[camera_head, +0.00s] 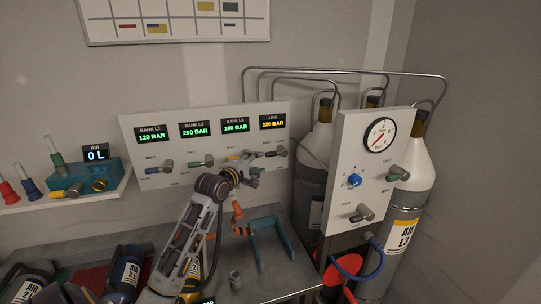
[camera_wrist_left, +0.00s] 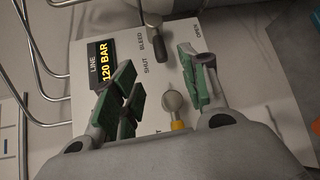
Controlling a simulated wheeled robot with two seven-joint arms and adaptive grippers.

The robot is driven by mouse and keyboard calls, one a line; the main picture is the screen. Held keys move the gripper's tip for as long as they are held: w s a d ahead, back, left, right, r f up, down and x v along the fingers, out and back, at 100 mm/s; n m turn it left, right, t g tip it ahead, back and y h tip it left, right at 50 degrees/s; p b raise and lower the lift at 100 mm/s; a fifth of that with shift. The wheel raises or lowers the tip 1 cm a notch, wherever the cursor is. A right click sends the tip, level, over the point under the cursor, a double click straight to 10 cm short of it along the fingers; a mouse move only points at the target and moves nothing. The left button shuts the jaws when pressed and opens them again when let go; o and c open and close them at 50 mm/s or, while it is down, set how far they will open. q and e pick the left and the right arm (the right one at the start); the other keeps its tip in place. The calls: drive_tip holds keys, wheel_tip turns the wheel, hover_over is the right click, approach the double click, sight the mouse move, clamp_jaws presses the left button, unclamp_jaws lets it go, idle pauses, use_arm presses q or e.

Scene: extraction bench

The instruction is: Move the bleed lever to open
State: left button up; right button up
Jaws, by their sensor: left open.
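The grey wall panel carries a LINE display (camera_wrist_left: 102,65) reading 120 BAR. In the left wrist view the words BLEED, SHUT and OPEN are printed beside it. A dark grey lever (camera_wrist_left: 150,22), apparently the bleed lever, is near the top of that view, by the word BLEED; in the head view it shows under the LINE display (camera_head: 281,152). My left gripper (camera_head: 257,165) is open in front of the panel, its green pads (camera_wrist_left: 160,90) apart. A grey-knobbed lever with a yellow base (camera_wrist_left: 173,103) shows between the pads; contact is unclear. My right gripper is out of view.
Other levers (camera_head: 166,164) and (camera_head: 208,162), a second lever, sit left on the panel. A gauge panel (camera_head: 345,145) and gas cylinders (camera_head: 407,205) stand right. A teal bracket (camera_head: 286,238) is on the bench below. Metal pipes (camera_wrist_left: 35,60) run beside the panel.

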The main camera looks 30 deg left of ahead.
sight(269, 156)
use_arm(q)
drive_tip(key=shift+w+a+f+p, duration=0.15)
drive_tip(key=shift+w+f+p, duration=0.15)
drive_tip(key=shift+w, duration=1.6)
drive_tip(key=shift+w+a+f+p, duration=0.15)
drive_tip(key=shift+w+f+p, duration=0.15)
drive_tip(key=shift+w, duration=1.65)
drive_tip(key=shift+w+a+f+p, duration=0.2)
drive_tip(key=shift+w+p, duration=0.1)
drive_tip(key=shift+w, duration=1.6)
drive_tip(key=shift+d, duration=0.1)
clamp_jaws()
